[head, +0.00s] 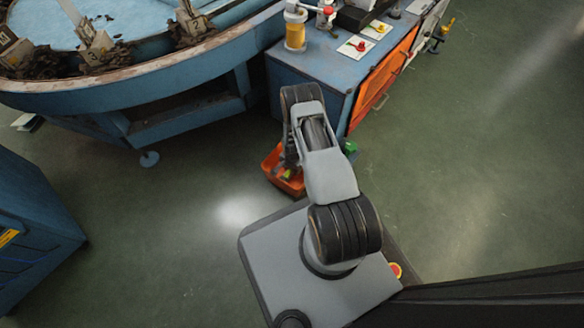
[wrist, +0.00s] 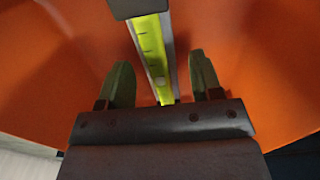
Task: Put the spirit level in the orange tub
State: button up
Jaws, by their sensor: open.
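The orange tub (head: 273,172) stands on the floor in the head view, partly hidden behind my arm. Its orange inside (wrist: 250,60) fills most of the wrist view. The spirit level (wrist: 150,45) is a yellow-green bar with dark marks and grey edges, lying inside the tub. A small yellow-green part of it (head: 288,174) shows in the head view. My gripper (wrist: 161,68) is open over the tub, its two fingers apart on either side of the level with gaps visible.
A blue cabinet (head: 312,88) with an orange front panel (head: 385,75) stands just behind the tub. A large round blue machine (head: 150,75) is at upper left, and another blue cabinet (head: 35,220) at the left edge. The green floor (head: 480,170) is clear on the right.

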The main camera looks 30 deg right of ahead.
jog(key=a+r+n+t+p, duration=0.1)
jog(key=a+r+n+p, duration=0.2)
jog(key=r, duration=1.8)
jog(key=a+r+n+p, duration=0.2)
jog(key=r+n, duration=0.1)
jog(key=r, duration=1.7)
jog(key=s+a+r+n, duration=0.2)
jog(key=s+r+n, duration=0.1)
jog(key=s+r, duration=0.4)
jog(key=s+a+r+n+t, duration=0.1)
jog(key=s+a+r+n, duration=0.1)
jog(key=s+r, duration=0.5)
jog(key=shift+s+a+r+n+t, duration=0.35)
jog(key=shift+s+n, duration=0.35)
jog(key=shift+s, duration=0.3)
jog(key=shift+r, duration=0.1)
